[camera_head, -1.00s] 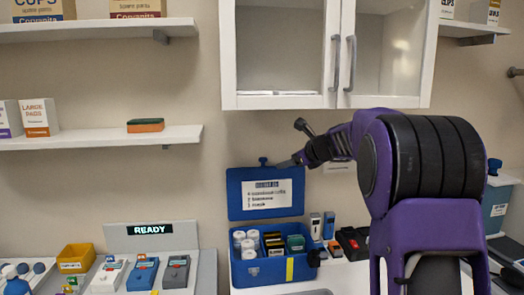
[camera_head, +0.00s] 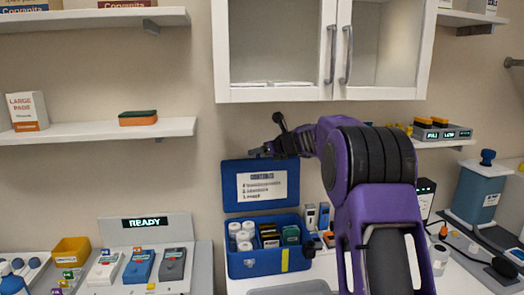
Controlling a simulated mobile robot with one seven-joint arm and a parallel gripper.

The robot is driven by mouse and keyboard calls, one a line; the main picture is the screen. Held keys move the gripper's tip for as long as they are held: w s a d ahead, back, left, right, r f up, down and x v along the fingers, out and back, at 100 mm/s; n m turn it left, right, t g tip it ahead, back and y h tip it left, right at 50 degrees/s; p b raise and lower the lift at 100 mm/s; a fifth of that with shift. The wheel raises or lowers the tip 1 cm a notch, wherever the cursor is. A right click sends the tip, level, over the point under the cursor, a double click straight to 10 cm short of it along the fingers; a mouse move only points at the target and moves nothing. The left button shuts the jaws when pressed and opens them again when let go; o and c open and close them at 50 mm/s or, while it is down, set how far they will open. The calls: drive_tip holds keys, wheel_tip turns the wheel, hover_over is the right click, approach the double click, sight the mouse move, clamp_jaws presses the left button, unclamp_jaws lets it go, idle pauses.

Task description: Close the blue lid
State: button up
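The blue lid (camera_head: 230,185) stands open and roughly upright at the back of the blue box (camera_head: 258,268), with a white contents label facing me. The box is open and holds white rolls, dark and yellow packs and a green pack. My gripper (camera_head: 257,152) is at the lid's top edge, near its middle, reaching in from the right. It is small and dark here, and I cannot tell whether its fingers are open, shut or touching the lid. The lid's top knob is not clearly visible behind it.
A white cabinet (camera_head: 270,94) hangs above the lid and my arm. Small devices (camera_head: 310,217) stand right of the box. A READY panel (camera_head: 146,223) with several devices is at left, beside a yellow bin (camera_head: 72,250). A grey tray lies in front of the box.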

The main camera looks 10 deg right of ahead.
clamp_jaws()
idle(1.4)
